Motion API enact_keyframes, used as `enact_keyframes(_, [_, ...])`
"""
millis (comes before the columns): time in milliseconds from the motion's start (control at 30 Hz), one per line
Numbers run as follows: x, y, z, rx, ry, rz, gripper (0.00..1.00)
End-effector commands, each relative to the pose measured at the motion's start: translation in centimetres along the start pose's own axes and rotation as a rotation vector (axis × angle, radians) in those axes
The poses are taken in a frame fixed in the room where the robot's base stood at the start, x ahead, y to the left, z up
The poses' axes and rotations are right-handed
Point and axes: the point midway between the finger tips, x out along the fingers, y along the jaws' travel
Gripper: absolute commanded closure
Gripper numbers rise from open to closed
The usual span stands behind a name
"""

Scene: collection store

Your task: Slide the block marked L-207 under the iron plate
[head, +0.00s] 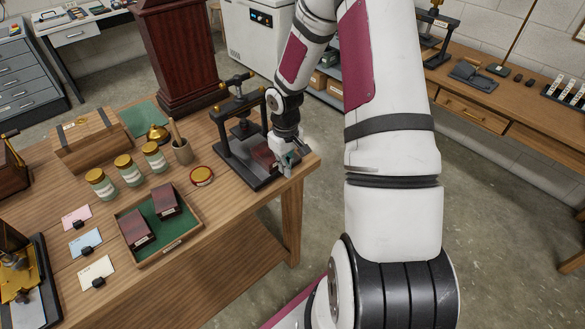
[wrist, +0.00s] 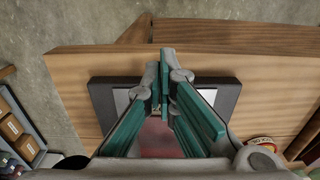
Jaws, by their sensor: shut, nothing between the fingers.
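A black iron screw press (head: 222,143) stands near the right end of the wooden table. A dark red block (head: 262,156) lies on its bed, partly hidden by the press frame and my gripper. It also shows in the wrist view (wrist: 157,137) between and below the finger links. I cannot read its marking. The press's iron plate is mostly hidden, so I cannot tell how far under it the block lies. My gripper (head: 288,163) is shut and empty, pointing down at the right edge of the press bed. In the wrist view its green-padded fingertips (wrist: 165,68) meet over the bed.
A green-lined tray (head: 188,235) holds two dark red blocks (head: 164,200). The table edge is close to my gripper.

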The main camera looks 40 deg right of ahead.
Motion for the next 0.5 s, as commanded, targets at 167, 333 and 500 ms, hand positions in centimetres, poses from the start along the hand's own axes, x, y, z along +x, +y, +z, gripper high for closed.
enact_keyframes(167, [-0.03,0.01,-0.68,0.001,0.001,0.0,1.0])
enact_keyframes(333, [-0.04,0.0,-0.7,0.001,0.0,0.0,1.0])
enact_keyframes(500, [0.0,0.02,-1.07,0.0,0.001,0.001,1.0])
